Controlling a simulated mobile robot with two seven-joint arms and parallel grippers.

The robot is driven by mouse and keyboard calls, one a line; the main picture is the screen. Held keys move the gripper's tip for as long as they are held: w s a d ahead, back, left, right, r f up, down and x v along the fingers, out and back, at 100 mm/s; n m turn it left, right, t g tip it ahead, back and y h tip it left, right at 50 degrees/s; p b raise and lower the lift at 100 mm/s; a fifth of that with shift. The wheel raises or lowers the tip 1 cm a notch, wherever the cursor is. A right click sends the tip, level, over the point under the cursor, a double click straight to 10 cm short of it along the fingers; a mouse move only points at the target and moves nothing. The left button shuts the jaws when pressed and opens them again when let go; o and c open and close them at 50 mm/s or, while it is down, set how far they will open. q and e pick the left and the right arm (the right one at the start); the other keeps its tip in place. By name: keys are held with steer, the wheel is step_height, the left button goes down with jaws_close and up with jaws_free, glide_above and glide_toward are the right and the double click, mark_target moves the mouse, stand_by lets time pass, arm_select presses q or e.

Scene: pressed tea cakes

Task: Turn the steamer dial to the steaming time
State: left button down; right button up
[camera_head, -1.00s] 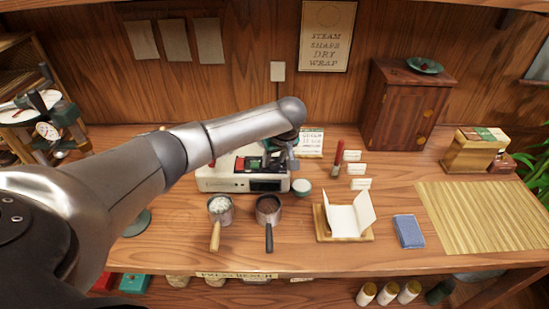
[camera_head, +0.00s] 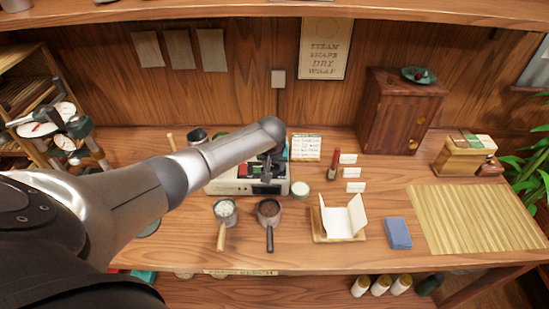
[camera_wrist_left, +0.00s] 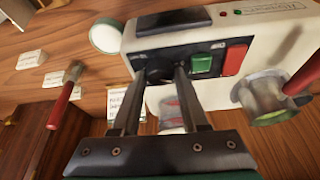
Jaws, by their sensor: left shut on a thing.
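The cream steamer (camera_head: 235,187) stands on the bench, partly hidden by my left arm in the head view. In the left wrist view its body (camera_wrist_left: 200,22) carries a dark panel with a black round dial (camera_wrist_left: 159,68), a green button (camera_wrist_left: 202,64) and a red button (camera_wrist_left: 234,60). My left gripper (camera_wrist_left: 160,78) has its two fingers on either side of the dial and is shut on it. In the head view my left gripper (camera_head: 270,163) is small and dark above the steamer. The dial's pointer and marks are too unclear to read. My right gripper is not in view.
A written card (camera_head: 306,147) stands right of the steamer, near a red-handled brush (camera_head: 333,163) and small label cards. A white-filled pan (camera_head: 224,208) and a dark-filled pan (camera_head: 269,211) sit in front. A bamboo mat (camera_head: 475,215) lies at right.

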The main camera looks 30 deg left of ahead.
arm_select(q)
steer(key=m+h, duration=0.1)
steer(key=m, duration=0.1)
steer(key=shift+a+m, duration=0.15)
steer(key=shift+m, duration=0.25)
steer(key=shift+m+t+h, duration=0.3)
steer(key=shift+m, duration=0.6)
steer(key=shift+a+m+h+b, duration=0.1)
steer(key=shift+m+h+b, duration=0.25)
steer(key=shift+m, duration=0.55)
steer(key=shift+f+m+h+b, duration=0.15)
steer(key=shift+m+h+b, duration=0.4)
steer(key=shift+m, duration=0.35)
steer(key=m+g+h+b, duration=0.1)
steer(key=m+b, duration=0.3)
steer(key=m+h+b, duration=0.1)
steer(key=m+b, duration=0.2)
steer(key=b, duration=0.1)
steer(key=shift+w+a+m+g+b, duration=0.1)
steer(key=shift+a+m+g+b, duration=0.05)
steer(key=shift+m+g+b, duration=0.25)
steer(key=shift+m+g+h+b, duration=0.3)
steer(key=shift+m+g+b, duration=0.2)
steer(key=shift+m+b, duration=0.85)
